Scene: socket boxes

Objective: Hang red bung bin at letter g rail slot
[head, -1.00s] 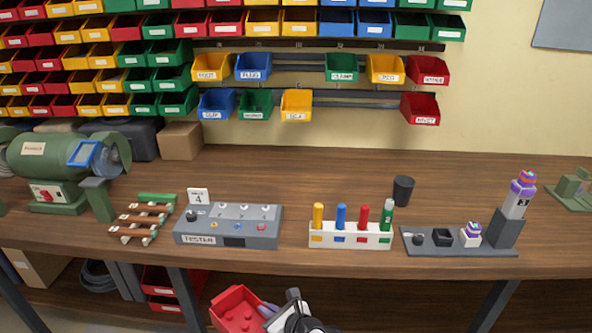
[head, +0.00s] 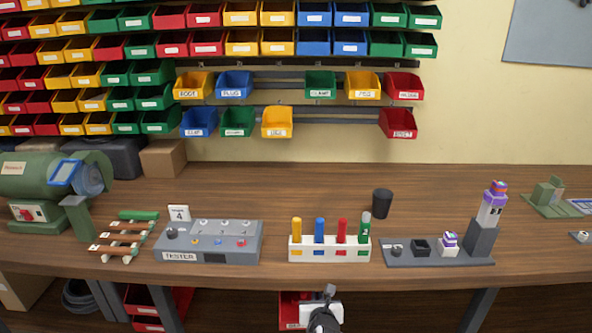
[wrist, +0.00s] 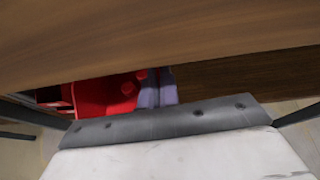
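A red bin (head: 289,312) is low in front of the bench, partly cut off by the lower picture edge; its label cannot be read. My gripper (head: 312,300) is at its right side. In the wrist view the red bin (wrist: 106,96) lies beyond the hand, with purple-grey finger parts (wrist: 158,90) against it; the gripper appears shut on its wall, though the contact is partly hidden. The wall rails (head: 345,115) carry labelled bins in two rows. There is a gap in the upper row between the blue and green bins, and a wide one in the lower row between yellow and red. Slot letters are too small to read.
The bench (head: 330,185) overhangs the held bin closely. On it stand a grey tester (head: 208,243), a white rack (head: 330,254) with coloured pegs, a black cup (head: 382,203) and a grey tray (head: 440,258). Other red bins (head: 180,300) sit under the bench at left.

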